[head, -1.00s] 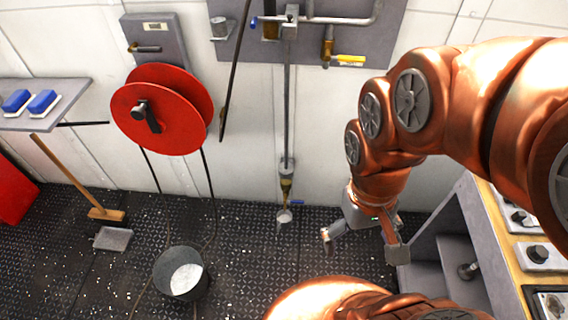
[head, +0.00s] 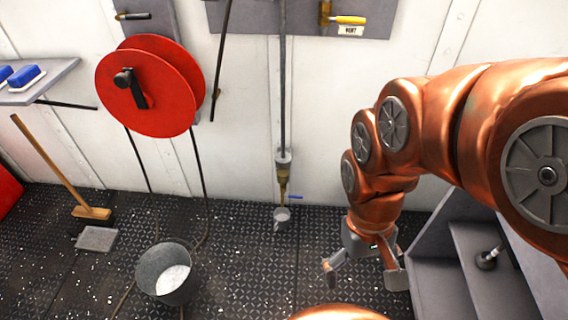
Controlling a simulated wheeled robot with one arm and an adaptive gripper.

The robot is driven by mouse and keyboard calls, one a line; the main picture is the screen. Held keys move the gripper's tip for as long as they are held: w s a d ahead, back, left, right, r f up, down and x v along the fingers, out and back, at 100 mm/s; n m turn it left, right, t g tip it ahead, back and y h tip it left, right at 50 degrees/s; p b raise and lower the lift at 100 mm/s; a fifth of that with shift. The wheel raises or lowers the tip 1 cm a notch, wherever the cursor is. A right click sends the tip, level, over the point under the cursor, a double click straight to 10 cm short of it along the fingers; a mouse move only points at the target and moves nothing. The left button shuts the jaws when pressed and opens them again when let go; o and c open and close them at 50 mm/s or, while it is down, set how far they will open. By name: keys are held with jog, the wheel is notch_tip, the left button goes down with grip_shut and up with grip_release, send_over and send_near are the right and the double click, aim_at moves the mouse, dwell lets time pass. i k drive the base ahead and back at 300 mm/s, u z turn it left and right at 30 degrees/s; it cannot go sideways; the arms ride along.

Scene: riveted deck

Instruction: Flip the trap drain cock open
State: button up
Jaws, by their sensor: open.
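The trap drain cock (head: 283,182) is a small brass fitting at the bottom of the vertical grey pipe on the white wall. Its small blue lever (head: 295,197) sticks out to the right, roughly level. A small light cup (head: 281,215) is just below the outlet; whether it hangs or stands is unclear. My gripper (head: 363,275) is open and empty, pointing down over the deck. It is to the right of and lower in the picture than the cock, apart from it.
A red hose reel (head: 150,90) is on the wall at left. A metal bucket (head: 166,273), dustpan (head: 97,238) and broom (head: 92,213) are on the dark deck. A yellow-handled valve (head: 346,20) is higher up.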

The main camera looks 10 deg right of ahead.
aim_at(293, 196)
jog(key=z, duration=0.1)
jog(key=i, duration=0.95)
jog(key=u, duration=0.05)
